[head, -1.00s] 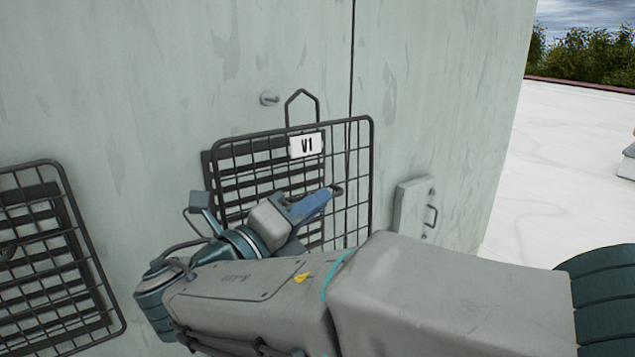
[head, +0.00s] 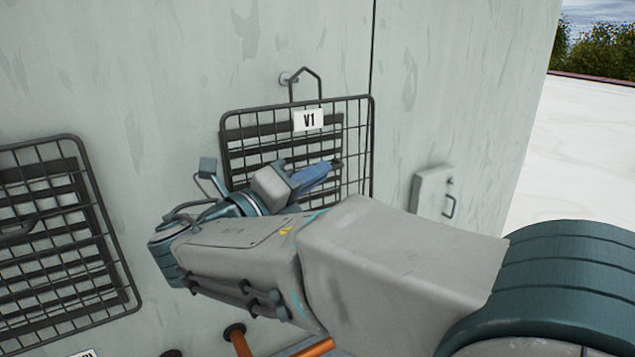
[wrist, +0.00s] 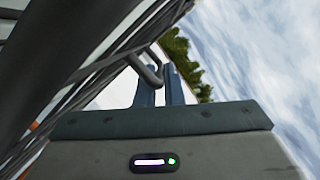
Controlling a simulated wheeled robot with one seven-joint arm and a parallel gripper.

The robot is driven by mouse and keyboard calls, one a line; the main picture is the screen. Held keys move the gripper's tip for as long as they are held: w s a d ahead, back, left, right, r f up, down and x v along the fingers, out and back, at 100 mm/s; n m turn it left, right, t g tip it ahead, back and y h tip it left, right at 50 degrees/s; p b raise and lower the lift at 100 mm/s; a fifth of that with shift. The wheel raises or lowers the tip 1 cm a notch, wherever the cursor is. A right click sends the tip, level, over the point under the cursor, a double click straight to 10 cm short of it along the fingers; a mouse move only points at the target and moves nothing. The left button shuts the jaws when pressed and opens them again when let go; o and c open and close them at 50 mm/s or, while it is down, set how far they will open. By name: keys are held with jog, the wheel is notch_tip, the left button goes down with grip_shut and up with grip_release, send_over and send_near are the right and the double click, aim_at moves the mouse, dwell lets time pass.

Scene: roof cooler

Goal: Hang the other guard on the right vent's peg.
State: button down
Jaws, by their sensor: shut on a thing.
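My gripper (head: 318,178) is shut on the handle of the wire guard (head: 358,101) with the white V1 label. The wrist view shows the handle (wrist: 152,72) between the blue fingers. The guard is upright in front of the right vent's dark slats (head: 240,133). Its pointed hanger loop (head: 317,77) stands above the top rim. The right vent's peg (head: 285,78) meets the loop's left side in the head view, below the apex. I cannot tell whether the peg is through the loop or behind it. My arm hides the guard's lower part.
Another wire guard (head: 100,215) covers the left vent. A grey box with a handle (head: 432,190) is fixed to the wall on the right. An orange bar (head: 240,342) shows at the bottom. The wall above the peg is clear.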

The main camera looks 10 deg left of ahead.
aim_at(298, 167)
jog(key=shift+w+a+f+b, duration=0.1)
jog(key=shift+w+a+b, duration=0.1)
jog(key=shift+w+a, duration=0.6)
jog(key=shift+w+a+b, duration=0.2)
jog(key=shift+w+a, duration=0.35)
jog(key=shift+w, duration=0.4)
jog(key=shift+w+a+p, duration=0.1)
jog(key=shift+p, duration=0.35)
jog(key=shift+w+a+f+p, duration=0.2)
jog(key=shift+w+p, duration=0.1)
jog(key=shift+p, duration=0.1)
jog(key=shift+f+p, duration=0.15)
jog(key=shift+p, duration=0.15)
jog(key=shift+a+f, duration=0.1)
jog(key=shift+f, duration=0.05)
jog(key=c, duration=1.5)
grip_release()
jog(key=shift+f, duration=0.1)
